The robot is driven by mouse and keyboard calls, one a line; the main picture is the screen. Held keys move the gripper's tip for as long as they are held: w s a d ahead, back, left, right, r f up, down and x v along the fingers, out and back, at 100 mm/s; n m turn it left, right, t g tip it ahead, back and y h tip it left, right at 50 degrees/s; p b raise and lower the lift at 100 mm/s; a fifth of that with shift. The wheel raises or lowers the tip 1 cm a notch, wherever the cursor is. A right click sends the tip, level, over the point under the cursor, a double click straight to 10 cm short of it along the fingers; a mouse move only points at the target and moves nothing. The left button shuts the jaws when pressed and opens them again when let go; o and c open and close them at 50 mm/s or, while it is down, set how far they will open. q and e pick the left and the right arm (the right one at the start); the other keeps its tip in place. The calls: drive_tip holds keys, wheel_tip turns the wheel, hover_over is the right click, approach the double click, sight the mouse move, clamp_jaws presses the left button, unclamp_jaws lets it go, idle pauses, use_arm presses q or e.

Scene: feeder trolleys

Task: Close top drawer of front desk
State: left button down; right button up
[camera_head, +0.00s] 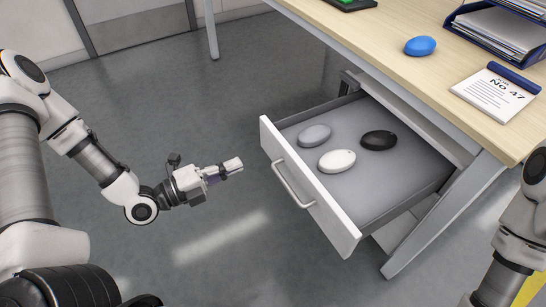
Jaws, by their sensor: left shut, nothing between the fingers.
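The top drawer (313,194) of the desk (395,57) is pulled out. It has a white front with a bar handle (292,184) and a grey inside. In it lie a grey mouse-shaped object (314,135), a white one (337,161) and a black one (378,140). My left gripper (238,164) is shut and empty, in the air to the left of the drawer front, apart from it, pointing toward it. Of my right arm, only part shows at the right edge; its gripper is out of view.
On the desktop are a blue mouse-shaped object (420,46), a notepad marked No 47 (494,94) and a blue paper tray (497,31). A desk leg (443,215) stands right of the drawer. The floor around my left gripper is clear.

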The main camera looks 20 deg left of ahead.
sight(282, 146)
use_arm(q)
drive_tip(key=b+x, duration=0.4)
drive_tip(key=x, duration=0.5)
drive_tip(key=shift+w+d+f, duration=0.1)
drive_tip(key=shift+d+f, duration=0.05)
drive_tip(key=shift+f, duration=0.05)
drive_tip(key=shift+w+d+r, duration=0.1)
drive_tip(key=shift+w+d, duration=0.2)
drive_tip(key=shift+w, duration=0.15)
use_arm(e)
wheel_tip(282, 146, down, 5)
drive_tip(key=shift+f, duration=0.15)
use_arm(q)
drive_tip(key=shift+w, duration=0.1)
